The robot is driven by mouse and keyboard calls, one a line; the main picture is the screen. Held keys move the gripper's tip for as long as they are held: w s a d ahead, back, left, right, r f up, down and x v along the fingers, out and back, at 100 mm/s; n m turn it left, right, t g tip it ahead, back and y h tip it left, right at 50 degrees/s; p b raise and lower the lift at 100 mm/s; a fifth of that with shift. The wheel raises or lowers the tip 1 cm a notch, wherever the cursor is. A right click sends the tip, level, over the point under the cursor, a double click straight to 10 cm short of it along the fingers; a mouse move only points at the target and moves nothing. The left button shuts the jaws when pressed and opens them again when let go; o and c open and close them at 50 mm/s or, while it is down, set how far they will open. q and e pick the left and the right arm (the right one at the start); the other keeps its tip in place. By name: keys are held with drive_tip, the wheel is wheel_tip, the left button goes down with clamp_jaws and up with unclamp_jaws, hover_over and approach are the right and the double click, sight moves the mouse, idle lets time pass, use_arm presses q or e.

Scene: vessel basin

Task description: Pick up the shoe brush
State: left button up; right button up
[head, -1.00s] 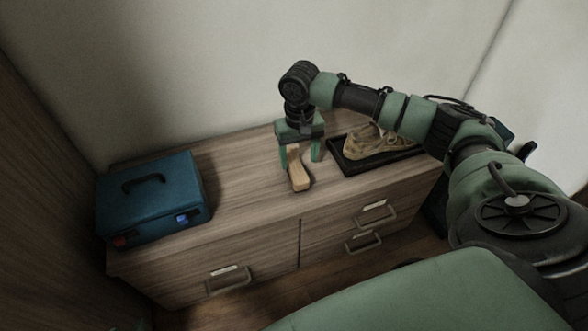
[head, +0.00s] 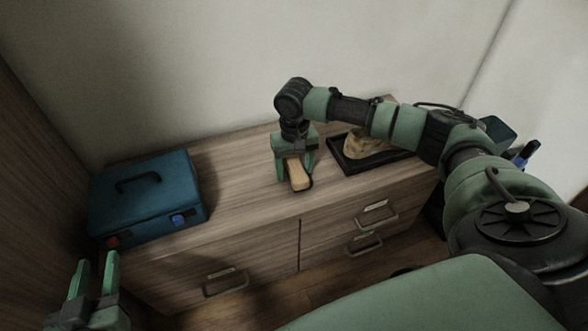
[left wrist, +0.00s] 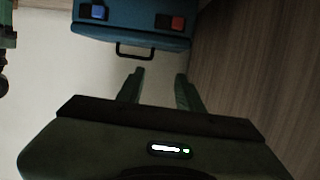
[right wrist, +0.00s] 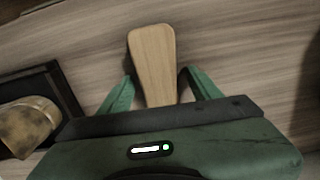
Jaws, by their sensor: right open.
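The shoe brush (head: 299,176) lies on the wooden dresser top, its pale wooden back facing up. In the right wrist view the brush (right wrist: 153,58) extends out from between the fingers. My right gripper (head: 294,176) points down over it, open, with one finger on each side of the brush. In the right wrist view a gap shows between the brush and the right finger. My left gripper (head: 95,262) is open and empty at the lower left, in front of the dresser. It also shows open in the left wrist view (left wrist: 158,76).
A blue toolbox (head: 146,205) with a handle stands on the dresser's left end. A black tray (head: 343,163) holding a worn shoe (head: 366,146) is right of the brush, partly behind my right arm. The dresser top (head: 235,175) between toolbox and brush is clear.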

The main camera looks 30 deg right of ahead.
sight(295, 164)
clamp_jaws()
drive_tip(key=shift+r, duration=0.1)
